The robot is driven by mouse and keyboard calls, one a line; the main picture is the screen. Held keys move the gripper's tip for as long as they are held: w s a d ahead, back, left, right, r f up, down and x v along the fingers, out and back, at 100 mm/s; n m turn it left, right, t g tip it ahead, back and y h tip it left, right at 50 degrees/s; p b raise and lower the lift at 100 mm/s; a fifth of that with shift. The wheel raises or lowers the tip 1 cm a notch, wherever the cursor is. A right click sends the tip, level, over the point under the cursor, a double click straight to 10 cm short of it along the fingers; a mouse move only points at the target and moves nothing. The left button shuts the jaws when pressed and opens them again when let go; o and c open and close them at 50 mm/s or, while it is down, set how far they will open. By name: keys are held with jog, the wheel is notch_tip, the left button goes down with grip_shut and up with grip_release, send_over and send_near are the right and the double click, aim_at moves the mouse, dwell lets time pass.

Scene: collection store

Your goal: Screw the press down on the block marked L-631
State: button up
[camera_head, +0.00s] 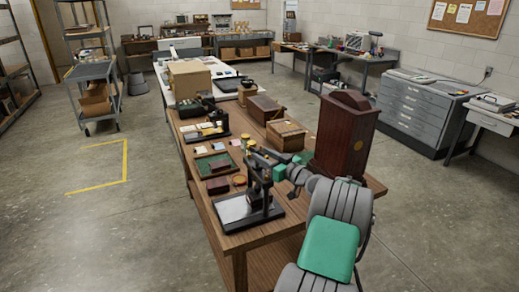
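A black screw press (264,188) with a pale plate on its base (236,209) stands at the near end of the wooden table. A small dark reddish block (254,201) seems to sit under its column; no marking is legible. My gripper (262,158) is at the top of this press, by its handle. It is small and partly hidden, so I cannot tell whether it touches or grips the handle. Two dark red blocks lie near the green mat (203,167), one on it (218,166) and one at its near edge (218,186).
A second black press (208,112) stands farther back on the table. A tall dark wooden case (345,135) stands close right of my arm, with wooden boxes (286,134) behind. The floor left of the table is clear.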

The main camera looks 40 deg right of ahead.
jog(key=shift+w, duration=1.25)
grip_shut()
jog(key=shift+s+d, duration=0.1)
jog(key=shift+d, duration=0.15)
jog(key=shift+a+h, duration=0.25)
jog(key=shift+h, duration=0.05)
